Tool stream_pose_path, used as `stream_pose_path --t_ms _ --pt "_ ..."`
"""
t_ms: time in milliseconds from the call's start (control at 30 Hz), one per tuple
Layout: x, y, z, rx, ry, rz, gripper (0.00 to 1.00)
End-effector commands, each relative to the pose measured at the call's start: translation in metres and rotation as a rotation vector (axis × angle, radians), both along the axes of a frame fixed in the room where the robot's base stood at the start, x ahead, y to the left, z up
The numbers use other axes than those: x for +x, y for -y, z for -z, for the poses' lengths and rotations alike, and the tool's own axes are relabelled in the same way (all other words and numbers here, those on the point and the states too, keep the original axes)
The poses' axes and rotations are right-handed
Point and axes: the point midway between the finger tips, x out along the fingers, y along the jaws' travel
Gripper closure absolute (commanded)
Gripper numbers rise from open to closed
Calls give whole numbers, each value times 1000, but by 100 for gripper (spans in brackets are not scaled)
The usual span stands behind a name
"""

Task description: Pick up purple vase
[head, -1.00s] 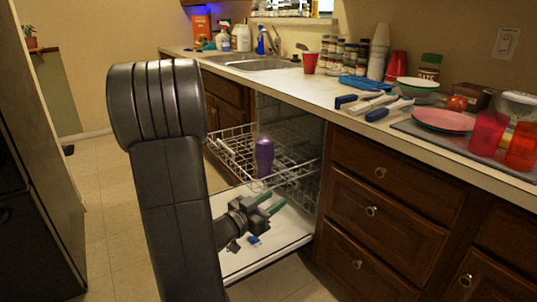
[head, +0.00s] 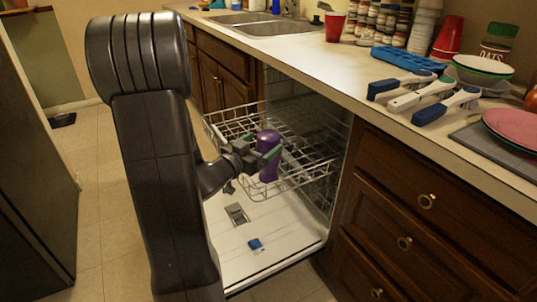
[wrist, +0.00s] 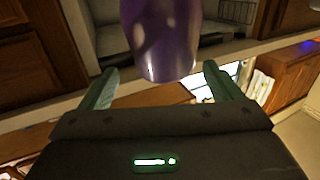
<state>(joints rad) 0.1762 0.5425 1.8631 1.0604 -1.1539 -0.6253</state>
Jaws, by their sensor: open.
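The purple vase (head: 267,152) stands at the dishwasher's wire rack in the head view. In the wrist view the vase (wrist: 162,40) fills the upper middle, its lower end between and just beyond the fingertips. My gripper (head: 262,155) is open, with its green fingers at the vase's height, one on either side of it. In the wrist view my gripper (wrist: 158,78) shows both fingers spread wide, with gaps between them and the vase. I cannot tell whether any finger touches it.
The wire rack (head: 222,125) is pulled out above the open dishwasher door (head: 285,235), where a small blue item (head: 255,245) lies. Wooden drawers (head: 410,215) stand to the right. The counter above holds brushes (head: 420,95), a red cup (head: 335,27) and several dishes.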

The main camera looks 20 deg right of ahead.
Motion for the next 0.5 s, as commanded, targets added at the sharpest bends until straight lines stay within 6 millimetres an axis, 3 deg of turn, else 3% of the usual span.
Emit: stream_pose_path --t_ms 233,500 --pt "10 16 1 -1 0 1 15" --pt "30 48 1 0 1 1 15"
